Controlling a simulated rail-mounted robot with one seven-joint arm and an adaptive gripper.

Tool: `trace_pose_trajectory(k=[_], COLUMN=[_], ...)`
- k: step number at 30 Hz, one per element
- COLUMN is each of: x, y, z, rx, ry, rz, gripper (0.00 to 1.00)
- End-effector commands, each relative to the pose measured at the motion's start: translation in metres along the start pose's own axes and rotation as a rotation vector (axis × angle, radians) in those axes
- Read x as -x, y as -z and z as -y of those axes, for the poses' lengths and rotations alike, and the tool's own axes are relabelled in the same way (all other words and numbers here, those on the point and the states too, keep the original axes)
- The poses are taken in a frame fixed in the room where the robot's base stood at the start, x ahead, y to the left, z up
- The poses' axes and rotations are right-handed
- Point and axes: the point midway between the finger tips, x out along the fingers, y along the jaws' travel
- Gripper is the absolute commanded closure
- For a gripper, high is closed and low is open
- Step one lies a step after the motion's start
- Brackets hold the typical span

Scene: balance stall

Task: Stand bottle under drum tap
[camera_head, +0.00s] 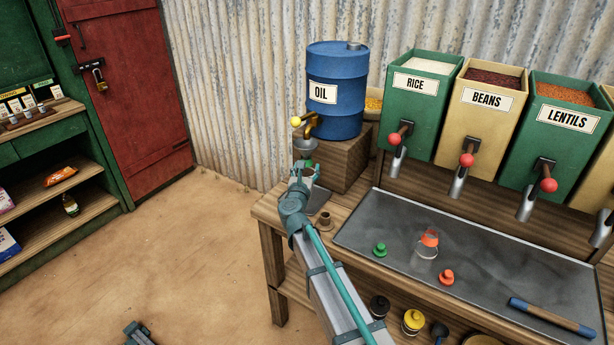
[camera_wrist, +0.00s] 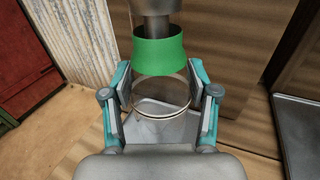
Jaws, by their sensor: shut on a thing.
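The blue oil drum (camera_head: 350,65) stands on a wooden block at the back of the bench. Its brass tap (camera_head: 310,124) with a yellow knob points left. My gripper (camera_head: 303,172) is below the tap, at the bench's left end. In the wrist view, my gripper (camera_wrist: 160,92) is shut around a clear bottle (camera_wrist: 160,108) with a green collar (camera_wrist: 164,52). A grey metal cylinder (camera_wrist: 154,22) is directly above the collar; whether they touch is unclear. In the head view my gripper hides most of the bottle. I cannot tell whether its base touches a surface.
A grey metal tray (camera_head: 370,225) holds another clear bottle with an orange collar (camera_head: 427,245), a green stopper (camera_head: 380,250) and an orange stopper (camera_head: 446,277). A small brown object (camera_head: 325,219) stands right of my gripper. Dispensers (camera_head: 415,110) line the back.

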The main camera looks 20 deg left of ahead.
Motion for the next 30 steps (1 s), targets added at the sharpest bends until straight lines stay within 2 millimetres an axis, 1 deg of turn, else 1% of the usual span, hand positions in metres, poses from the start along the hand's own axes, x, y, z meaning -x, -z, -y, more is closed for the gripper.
trace_pose_trajectory(k=[1,3,5,9,15,24,29,30], x=[-0.009,-0.017,-0.013,-0.012,-0.012,-0.012,-0.012,-0.012], y=[-0.001,-0.001,0.007,0.020,0.034,0.035,0.039,0.038], z=[-0.001,-0.001,0.000,0.000,0.000,0.000,0.000,0.000], rx=[0.001,0.001,0.002,0.002,0.001,0.001,0.001,0.000], ry=[0.001,0.002,0.001,0.000,0.000,0.000,0.000,0.000], rz=[0.000,0.001,-0.001,-0.001,0.000,0.001,0.001,0.000], gripper=[0.79,0.79,0.79,0.79,0.79,0.79,0.79,0.38])
